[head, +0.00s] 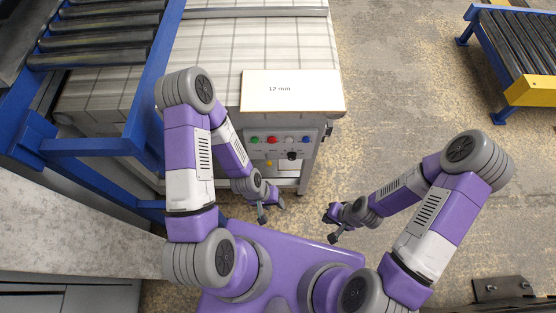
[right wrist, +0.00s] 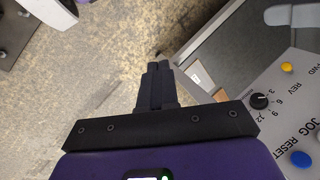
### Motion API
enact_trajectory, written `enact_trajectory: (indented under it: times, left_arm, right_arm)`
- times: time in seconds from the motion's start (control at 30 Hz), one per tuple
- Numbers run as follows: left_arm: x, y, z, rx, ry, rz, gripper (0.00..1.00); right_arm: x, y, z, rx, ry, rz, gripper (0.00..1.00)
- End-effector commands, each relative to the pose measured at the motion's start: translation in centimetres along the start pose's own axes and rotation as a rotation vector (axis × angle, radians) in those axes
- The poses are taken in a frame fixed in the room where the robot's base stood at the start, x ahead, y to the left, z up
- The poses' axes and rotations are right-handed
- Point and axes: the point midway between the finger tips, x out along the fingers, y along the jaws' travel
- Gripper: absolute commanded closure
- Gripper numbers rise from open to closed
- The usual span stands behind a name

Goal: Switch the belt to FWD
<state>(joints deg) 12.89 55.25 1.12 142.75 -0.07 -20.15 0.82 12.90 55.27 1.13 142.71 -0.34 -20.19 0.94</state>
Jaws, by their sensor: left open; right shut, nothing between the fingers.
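The control panel (head: 278,146) is on the near end of the belt machine. It has a row of coloured buttons, a black knob (head: 292,155) and a small yellow control (head: 268,163). The right wrist view shows the yellow control (right wrist: 287,68) near the REV and partly cut-off FWD lettering; its setting cannot be told. The black knob (right wrist: 259,101) has a number scale there. My left gripper (head: 272,211) is open, below the panel in the picture, touching nothing visible. My right gripper (head: 332,226) is shut and empty, right of and below the panel, over the floor.
A board marked 12 mm (head: 292,91) lies on the machine's near end, above the panel. A blue-framed roller conveyor (head: 152,80) stands at the left, and another roller conveyor (head: 520,50) at the upper right.

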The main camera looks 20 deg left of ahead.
Motion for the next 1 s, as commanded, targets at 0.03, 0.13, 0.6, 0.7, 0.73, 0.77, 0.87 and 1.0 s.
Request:
enact_trajectory:
  times: [0.03,0.13,0.6,0.7,0.73,0.77,0.87,1.0]
  left_arm:
    - [-0.1,0.0,0.0,0.0,0.001,0.0,0.57]
    - [-0.5,0.2,0.0,0.0,0.001,0.0,0.57]
    - [-3.2,1.2,0.1,0.0,0.001,0.0,0.57]
    - [-3.4,1.3,0.1,0.0,0.001,0.0,0.57]
    - [-3.4,1.3,0.1,0.0,0.001,0.0,0.57]
    - [-3.4,1.3,0.1,0.0,0.001,0.0,0.57]
    - [-3.5,1.3,0.1,0.0,0.001,0.0,0.57]
    - [-3.4,1.3,0.1,0.0,0.001,0.0,0.57]
  right_arm:
    - [0.0,-0.2,-0.3,-0.007,0.008,-0.007,1.0]
    - [0.1,-1.4,-1.6,-0.049,0.043,-0.048,1.0]
    - [-2.0,-13.9,-10.0,-0.437,0.3,-0.53,1.0]
    - [-2.5,-15.3,-10.3,-0.486,0.314,-0.592,1.0]
    - [-2.6,-15.6,-10.4,-0.496,0.317,-0.604,1.0]
    - [-2.7,-15.8,-10.4,-0.505,0.318,-0.614,1.0]
    - [-2.9,-16.1,-10.4,-0.518,0.32,-0.632,1.0]
    - [-2.8,-16.1,-10.4,-0.52,0.32,-0.633,1.0]
